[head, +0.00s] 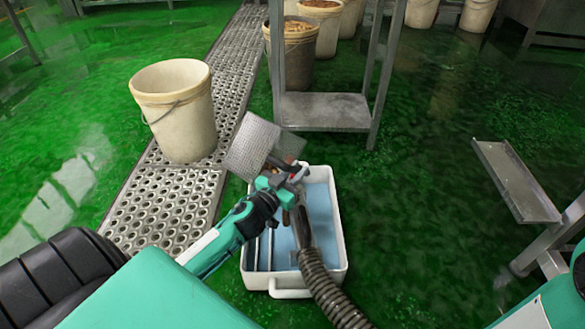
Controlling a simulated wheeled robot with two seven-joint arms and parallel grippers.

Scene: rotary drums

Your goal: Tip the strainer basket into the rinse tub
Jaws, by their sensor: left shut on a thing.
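The strainer basket (252,146) is a grey mesh box held at the far left end of the rinse tub, tilted, with one mesh face toward me. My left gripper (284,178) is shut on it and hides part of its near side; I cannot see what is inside. The rinse tub (336,240) is a white rectangular tub with blue inside, standing below the gripper. The basket overlaps its far edge in the picture, and I cannot tell its height above it. My right gripper is out of view.
A dark ribbed hose (325,285) crosses the tub's near right part. A cream bucket (175,115) stands on the perforated metal strip at left. A metal stand (325,110) with buckets behind it is just beyond the tub. Green wet floor lies open at right, before a metal ledge (517,182).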

